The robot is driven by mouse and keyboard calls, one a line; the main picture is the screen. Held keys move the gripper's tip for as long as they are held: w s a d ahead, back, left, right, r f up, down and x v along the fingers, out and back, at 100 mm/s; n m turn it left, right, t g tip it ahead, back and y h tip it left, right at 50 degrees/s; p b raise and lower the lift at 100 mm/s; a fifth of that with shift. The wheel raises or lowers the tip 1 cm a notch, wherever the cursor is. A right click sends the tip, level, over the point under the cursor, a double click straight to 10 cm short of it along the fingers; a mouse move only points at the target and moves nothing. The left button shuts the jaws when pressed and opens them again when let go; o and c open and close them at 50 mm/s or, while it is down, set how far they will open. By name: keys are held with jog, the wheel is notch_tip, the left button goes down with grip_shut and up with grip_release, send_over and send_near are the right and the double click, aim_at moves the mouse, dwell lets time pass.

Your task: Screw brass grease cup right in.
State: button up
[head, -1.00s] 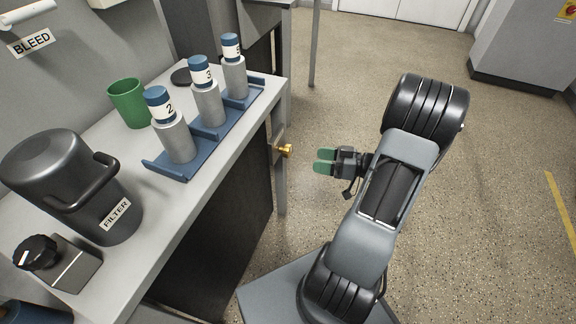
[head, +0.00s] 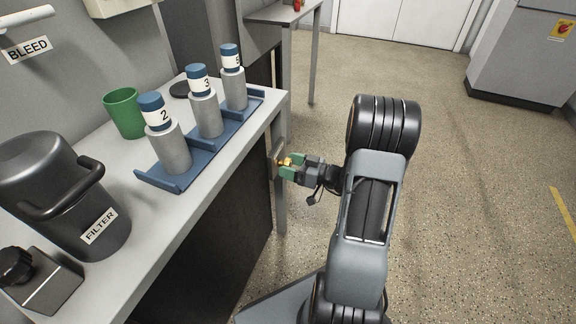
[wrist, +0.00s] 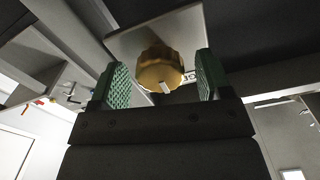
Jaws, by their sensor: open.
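The brass grease cup (wrist: 160,68) is a knurled round cap with a small white mark on its rim. It sits on a grey metal plate (wrist: 190,25) on the end of the bench. My gripper (head: 288,167) is open, with one green pad on each side of the cup. In the wrist view the pads of my gripper (wrist: 160,80) show clear gaps to the cup on both sides. Part of a label shows behind the cup. The cup's thread is hidden.
The bench top (head: 222,163) carries a blue rack (head: 158,181) with numbered bottles, a green cup (head: 124,113) and a black filter housing (head: 62,190). The bench leg (head: 280,205) stands just below the plate. The floor (head: 480,190) to the right is open.

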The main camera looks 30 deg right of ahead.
jog(key=shift+w+a, duration=0.4)
jog(key=shift+w, duration=0.05)
jog(key=c, duration=0.9)
